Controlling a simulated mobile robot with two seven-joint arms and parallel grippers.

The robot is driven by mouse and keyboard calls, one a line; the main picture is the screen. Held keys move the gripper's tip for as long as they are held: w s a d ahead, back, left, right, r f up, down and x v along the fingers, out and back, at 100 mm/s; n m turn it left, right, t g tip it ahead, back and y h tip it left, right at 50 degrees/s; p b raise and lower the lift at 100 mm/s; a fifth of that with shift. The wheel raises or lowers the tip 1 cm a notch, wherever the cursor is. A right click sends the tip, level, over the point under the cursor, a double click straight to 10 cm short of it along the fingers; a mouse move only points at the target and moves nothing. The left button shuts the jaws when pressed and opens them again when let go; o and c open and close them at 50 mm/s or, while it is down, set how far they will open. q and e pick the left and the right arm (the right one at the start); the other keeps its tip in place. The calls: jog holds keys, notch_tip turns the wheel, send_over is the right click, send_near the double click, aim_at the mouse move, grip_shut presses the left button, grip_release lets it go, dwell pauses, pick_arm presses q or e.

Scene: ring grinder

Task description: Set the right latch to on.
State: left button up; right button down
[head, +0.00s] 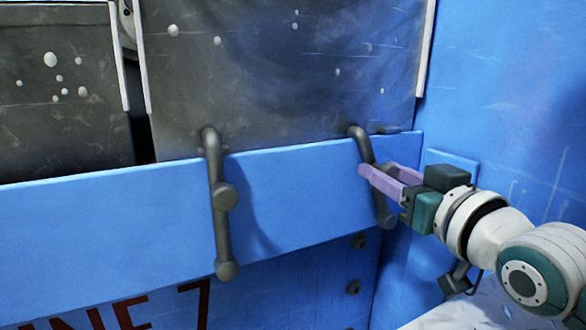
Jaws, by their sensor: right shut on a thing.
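The right latch (362,146) is a dark grey bent bar on the blue panel. Its top end hooks over the panel's upper edge against the dark plate, and it slants down to the right to a rounded lower end. My right gripper (372,173) comes in from the right, its purple fingers shut on the latch's middle part and hiding some of it. The left latch (218,205) is a similar grey bar, hanging nearly upright, with a knob at mid-height and another at its lower end. My left gripper is not in view.
A scuffed dark plate (280,70) with pale edges stands behind the latches, and another dark plate (60,110) is at the left. The blue panel (100,225) spans the front. A blue wall (510,90) closes the right side. Two dark bolts sit below the right latch.

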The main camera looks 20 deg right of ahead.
jog(key=d+m+p, duration=0.1)
jog(key=p, duration=0.1)
jog(key=d+r+m+p, duration=0.1)
jog(key=p, duration=0.2)
jog(key=shift+d+r+m, duration=0.3)
jog(key=shift+w+d+f+m+g+p, duration=0.15)
jog(key=shift+d+m+p, duration=0.1)
jog(key=shift+d+m, duration=0.3)
jog(key=shift+w+d+m+g+p, duration=0.1)
jog(key=shift+d+m+g+p, duration=0.1)
jog(key=shift+d+m, duration=0.35)
jog(key=shift+s+d+f, duration=0.1)
jog(key=shift+d, duration=0.1)
jog(key=shift+a+f+m, duration=0.1)
jog(key=shift+a+m, duration=0.05)
jog(key=shift+m, duration=0.15)
jog(key=c, duration=0.8)
grip_release()
jog(key=shift+o, duration=1.1)
jog(key=shift+d, duration=0.3)
jog(key=shift+a, duration=0.1)
